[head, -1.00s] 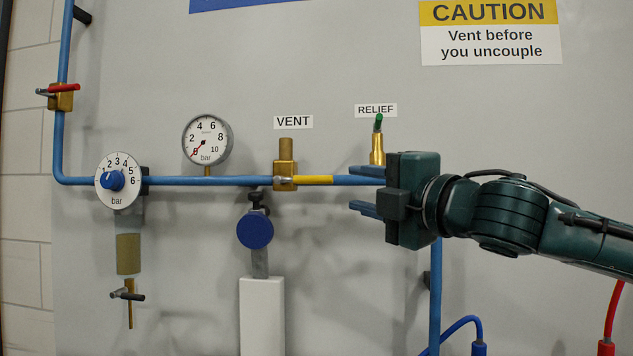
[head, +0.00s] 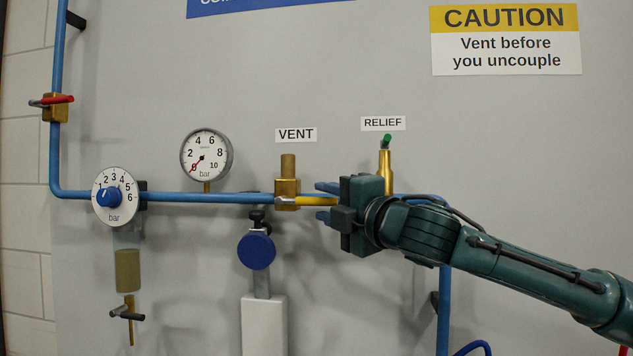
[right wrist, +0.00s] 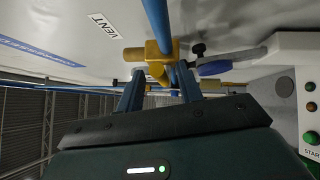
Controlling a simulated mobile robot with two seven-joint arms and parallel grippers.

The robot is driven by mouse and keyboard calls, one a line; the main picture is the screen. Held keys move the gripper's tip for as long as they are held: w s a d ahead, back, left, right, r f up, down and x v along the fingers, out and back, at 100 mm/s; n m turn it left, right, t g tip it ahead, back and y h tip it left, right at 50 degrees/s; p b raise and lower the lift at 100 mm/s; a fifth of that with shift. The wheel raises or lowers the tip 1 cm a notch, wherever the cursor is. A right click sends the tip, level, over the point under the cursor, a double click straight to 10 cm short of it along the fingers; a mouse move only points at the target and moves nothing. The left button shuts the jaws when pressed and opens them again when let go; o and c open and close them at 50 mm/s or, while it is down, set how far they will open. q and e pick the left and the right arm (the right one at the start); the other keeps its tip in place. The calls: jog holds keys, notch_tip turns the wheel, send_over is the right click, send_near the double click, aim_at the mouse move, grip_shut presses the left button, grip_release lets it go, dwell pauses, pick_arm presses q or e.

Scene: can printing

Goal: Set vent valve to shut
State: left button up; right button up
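The vent valve (head: 287,192) is a brass body on the blue pipe, below the VENT label (head: 296,135). Its yellow handle (head: 312,201) points right, in line with the pipe. My right gripper (head: 326,201) is open, with its blue fingers above and below the handle's outer part. I see no clear contact between fingers and handle. In the right wrist view, the valve body (right wrist: 152,53) lies just beyond the two parted fingers, with the handle between them. The handle's far end is partly hidden by the gripper. My left gripper is not in view.
The brass relief valve (head: 385,172) stands just behind and above my right gripper. A pressure gauge (head: 206,155), with its needle near zero, and a regulator dial (head: 115,197) are to the left. A blue round knob (head: 257,251) sits below the vent valve.

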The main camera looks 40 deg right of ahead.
aim_at(317, 200)
jog(key=shift+w+d+r+p, duration=0.1)
jog(key=shift+w+r+p, duration=0.1)
jog(key=shift+w+p, duration=0.3)
jog(key=shift+w+d+r+p, duration=0.1)
jog(key=shift+w+r+p, duration=0.1)
jog(key=shift+w+p, duration=0.2)
jog(key=shift+w, duration=0.4)
jog(key=shift+w+f+p, duration=0.15)
jog(key=shift+w+p, duration=0.25)
jog(key=shift+p, duration=0.2)
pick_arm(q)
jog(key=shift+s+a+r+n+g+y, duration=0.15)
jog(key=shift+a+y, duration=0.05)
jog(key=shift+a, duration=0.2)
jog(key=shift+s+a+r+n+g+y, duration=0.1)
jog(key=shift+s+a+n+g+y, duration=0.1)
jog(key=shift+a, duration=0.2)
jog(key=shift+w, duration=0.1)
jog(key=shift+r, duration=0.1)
pick_arm(e)
grip_shut()
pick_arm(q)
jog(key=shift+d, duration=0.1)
